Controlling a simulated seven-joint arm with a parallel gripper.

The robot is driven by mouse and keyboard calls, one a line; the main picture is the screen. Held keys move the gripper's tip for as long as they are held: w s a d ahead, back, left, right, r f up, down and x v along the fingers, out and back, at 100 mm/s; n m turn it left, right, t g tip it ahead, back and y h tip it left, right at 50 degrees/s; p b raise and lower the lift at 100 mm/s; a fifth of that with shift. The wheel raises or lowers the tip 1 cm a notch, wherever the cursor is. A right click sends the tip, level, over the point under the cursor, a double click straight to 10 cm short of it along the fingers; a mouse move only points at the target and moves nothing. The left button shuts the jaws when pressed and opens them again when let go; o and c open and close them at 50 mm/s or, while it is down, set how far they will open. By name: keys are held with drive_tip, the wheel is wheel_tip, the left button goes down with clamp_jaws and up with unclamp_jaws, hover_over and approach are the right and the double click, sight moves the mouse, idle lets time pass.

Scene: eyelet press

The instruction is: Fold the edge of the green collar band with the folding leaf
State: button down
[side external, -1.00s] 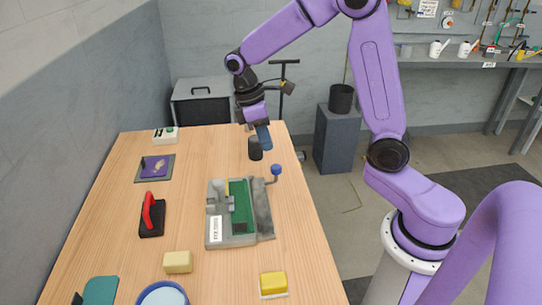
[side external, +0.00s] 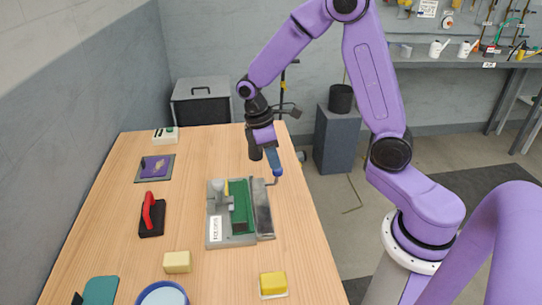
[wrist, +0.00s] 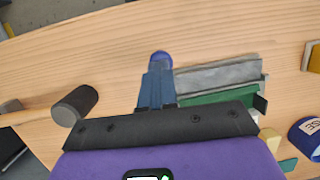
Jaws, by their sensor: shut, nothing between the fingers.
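The green collar band (side external: 239,215) lies lengthwise in the grey folding fixture (side external: 217,240). It also shows in the wrist view (wrist: 205,97). The grey folding leaf (side external: 264,210) lies flat along the band's right side; the wrist view shows it as a grey plate (wrist: 220,74). A blue knob (wrist: 161,56) on a bent rod rises at the leaf's far right end. My gripper (side external: 276,172) is shut and points down with its blue fingertips at the knob. In the wrist view the knob shows just beyond the fingertips (wrist: 157,72). Whether they touch is unclear.
A red-handled black tool (side external: 152,222), a beige block (side external: 178,262), a yellow block (side external: 272,284) and a purple pad (side external: 156,166) lie around the fixture. The table's right edge is close to the knob.

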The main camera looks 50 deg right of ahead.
drive_tip(key=shift+s+d+f, duration=0.25)
drive_tip(key=shift+s+f, duration=0.15)
drive_tip(key=shift+f, duration=0.1)
drive_tip(key=s+d+v, duration=0.1)
drive_tip(key=v, duration=1.4)
drive_tip(key=s+a+f+n+t, duration=0.1)
drive_tip(key=s+f, duration=0.1)
drive_tip(key=s, duration=0.6)
drive_tip(key=s+a+f+n+t+y, duration=0.1)
drive_tip(key=s+a+f, duration=0.1)
drive_tip(key=s, duration=0.6)
drive_tip(key=s+a+f+n+t+y, duration=0.1)
drive_tip(key=s+a+f, duration=0.1)
drive_tip(key=s, duration=0.5)
drive_tip(key=shift+s+f+n, duration=0.3)
drive_tip(key=shift+s+n, duration=0.1)
